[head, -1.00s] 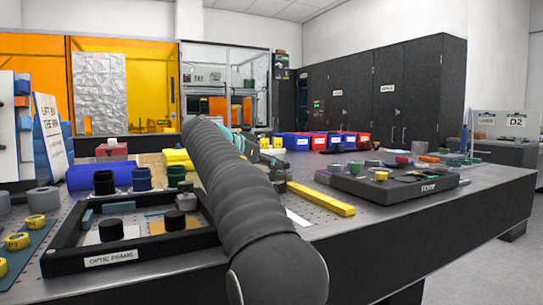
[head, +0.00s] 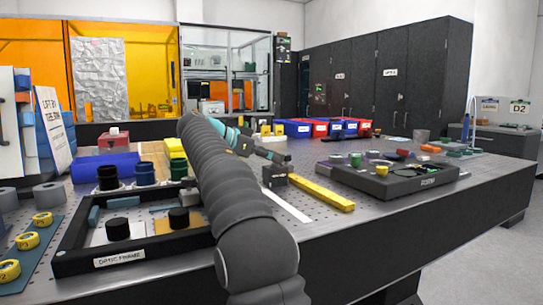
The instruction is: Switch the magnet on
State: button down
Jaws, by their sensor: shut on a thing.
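A small dark block with a pale label (head: 275,177), which looks like the magnet, stands on the perforated bench top beyond the optic frame, left of the yellow bar. My gripper (head: 281,159) is at the top of this block, at the end of my grey sleeved arm, past a teal band. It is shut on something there. The jaws are small and partly hidden, so I cannot make out the exact part held or the switch's position.
The black optic frame (head: 130,257) lies at front left. The yellow bar (head: 321,193) and a dark tray with coloured knobs (head: 395,190) lie to the right. Red and blue bins (head: 298,129) stand behind. Bare bench (head: 350,222) shows at the front edge.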

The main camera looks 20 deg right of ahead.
jog(key=c, duration=0.8)
grip_release()
jog(key=shift+f, duration=0.15)
jog(key=shift+o, duration=0.2)
jog(key=shift+t+b, duration=0.3)
jog(key=shift+b, duration=0.05)
jog(key=n+t+b, duration=0.1)
jog(key=n+b, duration=0.1)
jog(key=shift+s+f+t+b, duration=0.2)
jog(key=shift+t+b, duration=0.1)
jog(key=shift+t, duration=0.1)
jog(key=n+t+y+b, duration=0.1)
jog(key=n+t, duration=0.1)
jog(key=n+t+y+b, duration=0.1)
jog(key=n+t+b, duration=0.1)
jog(key=shift+s+d+r+t+b, duration=0.15)
jog(key=shift+s+t+b, duration=0.05)
jog(key=shift+t+b, duration=0.1)
jog(key=n+t+y, duration=0.1)
jog(key=n+t+y+p, duration=0.1)
jog(key=n+t, duration=0.1)
jog(key=shift+s+d+r+n+y, duration=0.1)
jog(key=shift+d+r+n+y, duration=0.05)
jog(key=shift+r+n+y, duration=0.2)
jog(key=shift+d+n+t+y+p, duration=0.1)
jog(key=shift+n+t+y+p, duration=0.4)
jog(key=shift+n+y+p, duration=0.2)
jog(key=shift+f+n+t+y+p, duration=0.15)
jog(key=shift+n+t+y+p, duration=0.55)
jog(key=shift+n+y, duration=0.35)
